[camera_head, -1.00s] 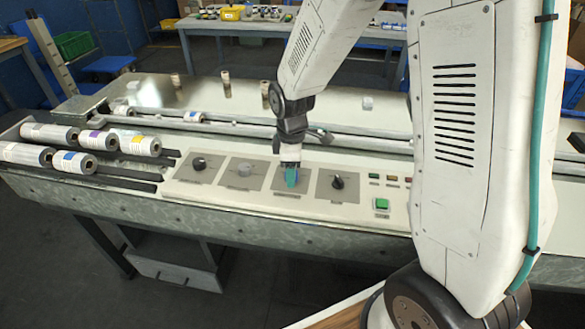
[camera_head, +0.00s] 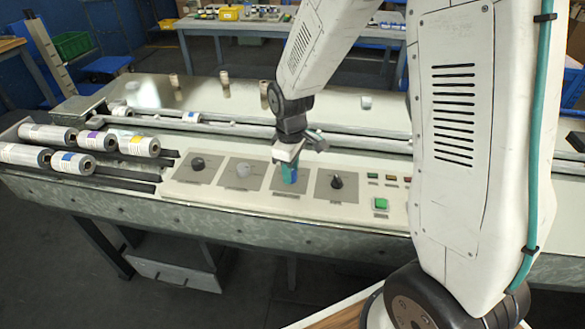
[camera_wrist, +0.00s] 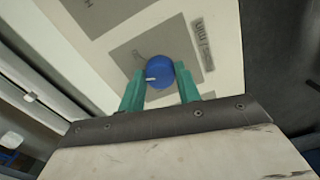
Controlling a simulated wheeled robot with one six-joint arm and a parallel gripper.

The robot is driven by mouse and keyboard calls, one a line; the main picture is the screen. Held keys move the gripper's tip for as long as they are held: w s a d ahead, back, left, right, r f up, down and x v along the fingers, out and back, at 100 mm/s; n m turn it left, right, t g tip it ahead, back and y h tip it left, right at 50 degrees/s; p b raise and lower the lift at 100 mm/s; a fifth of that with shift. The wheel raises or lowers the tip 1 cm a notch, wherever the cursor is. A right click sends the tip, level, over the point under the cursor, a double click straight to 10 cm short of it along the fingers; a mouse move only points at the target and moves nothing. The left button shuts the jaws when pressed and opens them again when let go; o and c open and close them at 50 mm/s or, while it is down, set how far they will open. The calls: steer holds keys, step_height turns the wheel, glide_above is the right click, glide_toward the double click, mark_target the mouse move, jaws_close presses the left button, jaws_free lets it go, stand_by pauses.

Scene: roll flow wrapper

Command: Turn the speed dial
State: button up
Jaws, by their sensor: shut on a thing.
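My gripper (camera_head: 289,174) is down at the control panel, over the third dial from the left. In the wrist view its green fingers (camera_wrist: 160,84) stand on either side of a blue dial (camera_wrist: 159,71) and are shut on it. A small white pointer mark shows on the dial's face, toward its lower left. The dial sits on a grey square plate with a printed label beside it, partly readable as "m/min". In the head view the dial is mostly hidden by the fingers.
Other dials are a black one (camera_head: 198,164), a grey one (camera_head: 243,170) and another black one (camera_head: 337,182). A green button (camera_head: 381,203) and small coloured buttons are at the panel's right. Film rolls (camera_head: 75,162) lie at the left.

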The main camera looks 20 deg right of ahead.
steer(key=m, duration=0.4)
steer(key=shift+a, duration=0.15)
steer(key=shift+m, duration=1.8)
steer(key=o, duration=1)
steer(key=shift+r, duration=0.15)
step_height(320, 180, up, 8)
steer(key=shift+f, duration=0.2)
